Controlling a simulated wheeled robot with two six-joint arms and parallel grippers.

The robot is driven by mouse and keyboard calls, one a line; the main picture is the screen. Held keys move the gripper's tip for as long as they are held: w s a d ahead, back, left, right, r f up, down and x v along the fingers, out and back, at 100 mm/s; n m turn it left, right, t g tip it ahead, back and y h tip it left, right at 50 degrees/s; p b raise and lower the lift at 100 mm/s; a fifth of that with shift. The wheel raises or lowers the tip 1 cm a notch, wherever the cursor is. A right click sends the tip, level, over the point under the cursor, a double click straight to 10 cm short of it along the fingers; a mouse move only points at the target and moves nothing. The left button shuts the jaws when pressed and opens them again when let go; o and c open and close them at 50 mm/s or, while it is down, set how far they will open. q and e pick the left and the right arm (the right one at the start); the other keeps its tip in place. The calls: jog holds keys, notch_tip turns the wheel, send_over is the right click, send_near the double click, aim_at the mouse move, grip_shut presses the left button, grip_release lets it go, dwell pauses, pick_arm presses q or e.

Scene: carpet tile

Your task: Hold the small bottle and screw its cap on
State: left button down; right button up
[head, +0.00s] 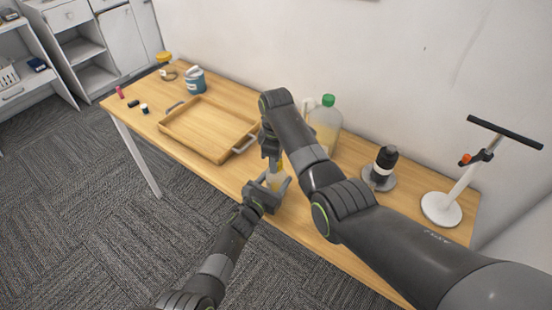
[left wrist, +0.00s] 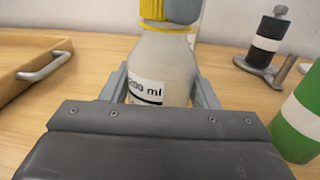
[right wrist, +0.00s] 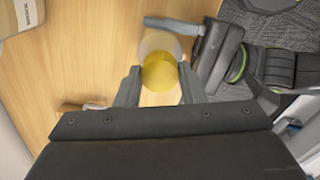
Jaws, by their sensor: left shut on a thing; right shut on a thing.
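The small bottle (left wrist: 168,68) is whitish, with a label reading 200 ml, and stands upright between the fingers of my left gripper (left wrist: 163,90). My left gripper is shut around its body; it also shows in the head view (head: 268,192). The yellow cap (right wrist: 159,73) is at the bottle's top, between the fingertips of my right gripper (right wrist: 158,82), which is shut on it from above. In the left wrist view the yellow cap (left wrist: 153,10) shows beside a right fingertip, with a yellow band at the neck. I cannot tell how far the cap is seated.
A wooden tray (head: 208,130) lies left on the table. A green-capped jug (head: 325,125) stands behind my right arm.

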jog(key=m, duration=1.2)
jog(key=shift+m, duration=0.4)
jog(key=m, duration=1.4)
jog(key=o, duration=1.2)
jog(key=shift+f, duration=0.1)
jog(key=shift+c, duration=0.2)
notch_tip(320, 180, up, 12)
